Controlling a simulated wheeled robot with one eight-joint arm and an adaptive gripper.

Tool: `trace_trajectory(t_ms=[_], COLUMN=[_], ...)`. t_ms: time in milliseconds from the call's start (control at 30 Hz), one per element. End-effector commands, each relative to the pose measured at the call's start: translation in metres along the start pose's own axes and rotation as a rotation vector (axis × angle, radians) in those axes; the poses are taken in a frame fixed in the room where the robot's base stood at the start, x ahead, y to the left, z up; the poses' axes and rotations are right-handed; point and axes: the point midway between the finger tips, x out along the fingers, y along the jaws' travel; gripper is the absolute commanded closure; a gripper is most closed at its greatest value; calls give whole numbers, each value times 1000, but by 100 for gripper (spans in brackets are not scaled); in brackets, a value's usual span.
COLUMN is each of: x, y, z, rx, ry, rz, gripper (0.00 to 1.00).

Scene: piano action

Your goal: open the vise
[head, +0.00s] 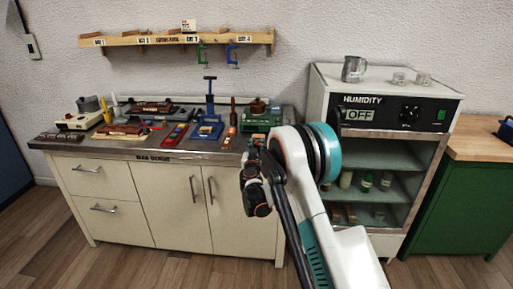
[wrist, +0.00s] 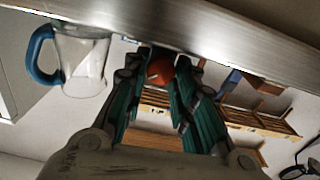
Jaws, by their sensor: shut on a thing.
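My gripper (wrist: 160,70) is at the front edge of the workbench, near its right end. In the wrist view its two teal-padded fingers are shut on a red-orange rounded knob (wrist: 160,69). The knob sits just at the metal bench edge (wrist: 200,25). In the head view my gripper (head: 254,145) is at the bench edge in front of a green block-like tool (head: 262,121), and the knob is hidden by my arm. I cannot make out the vise's jaws or tell how far apart they are.
A clear mug with a blue handle (wrist: 80,65) shows in the wrist view. A blue upright tool (head: 209,127) and other tools crowd the bench top (head: 95,147). The humidity cabinet (head: 330,100) stands right of the bench. Floor in front is clear.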

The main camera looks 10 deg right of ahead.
Motion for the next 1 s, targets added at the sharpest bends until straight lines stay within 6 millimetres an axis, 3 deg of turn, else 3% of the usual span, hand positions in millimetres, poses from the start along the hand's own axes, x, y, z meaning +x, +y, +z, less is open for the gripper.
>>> trace_trajectory(t_ms=[500, 1000], x=[0, 0], y=[-2, -2], z=[0, 1], rx=[-312, -369], ry=[0, 0], rz=[0, -1], gripper=[99, 99])
